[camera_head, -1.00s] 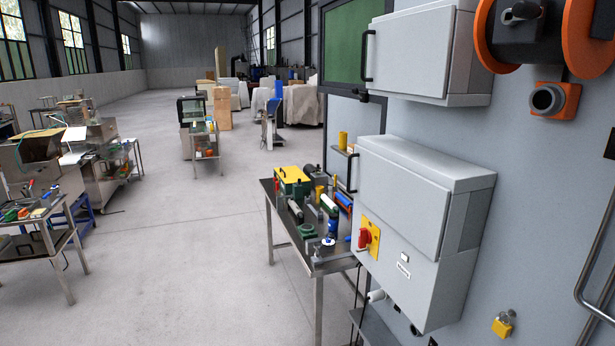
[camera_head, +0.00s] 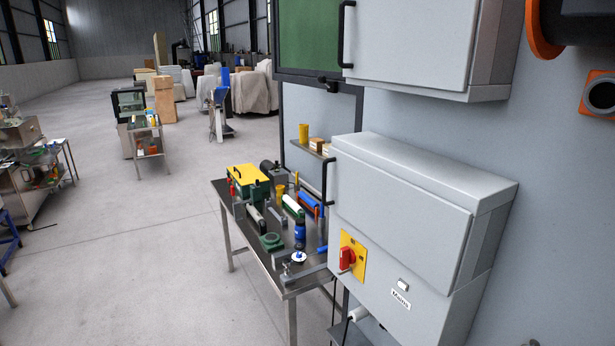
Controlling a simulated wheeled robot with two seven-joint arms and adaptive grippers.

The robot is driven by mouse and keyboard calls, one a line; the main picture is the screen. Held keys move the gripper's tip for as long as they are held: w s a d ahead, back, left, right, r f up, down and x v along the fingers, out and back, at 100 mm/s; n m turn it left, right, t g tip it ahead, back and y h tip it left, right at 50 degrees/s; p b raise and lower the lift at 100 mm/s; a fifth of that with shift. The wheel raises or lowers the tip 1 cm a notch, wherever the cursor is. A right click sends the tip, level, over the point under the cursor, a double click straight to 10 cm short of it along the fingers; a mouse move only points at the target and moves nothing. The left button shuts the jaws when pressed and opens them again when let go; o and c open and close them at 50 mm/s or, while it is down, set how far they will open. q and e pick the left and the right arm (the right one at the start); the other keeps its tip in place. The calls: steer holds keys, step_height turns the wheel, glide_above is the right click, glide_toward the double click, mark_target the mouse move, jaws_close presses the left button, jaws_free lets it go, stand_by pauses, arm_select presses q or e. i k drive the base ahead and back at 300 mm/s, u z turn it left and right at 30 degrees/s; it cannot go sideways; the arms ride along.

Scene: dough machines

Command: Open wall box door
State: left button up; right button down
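A grey wall box (camera_head: 410,225) with a closed door hangs on the wall right of centre. Its black bar handle (camera_head: 325,190) is at the door's left edge. A red rotary switch (camera_head: 346,259) on a yellow plate sits on the lower front, beside a small white label. A second grey wall box (camera_head: 410,45) hangs above it, also closed, with a black handle (camera_head: 346,35) on its left edge. Neither of my grippers shows in the head view.
A metal table (camera_head: 290,285) with tools, bottles and a yellow-topped green box (camera_head: 250,180) stands left of the lower box. A small shelf with a yellow cup (camera_head: 304,133) is behind the handle. Orange-and-black equipment is at upper right. Open floor (camera_head: 130,270) lies left.

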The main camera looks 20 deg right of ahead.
mark_target(425, 232)
steer(key=z, duration=0.25)
steer(key=i, duration=0.65)
steer(key=z, duration=0.45)
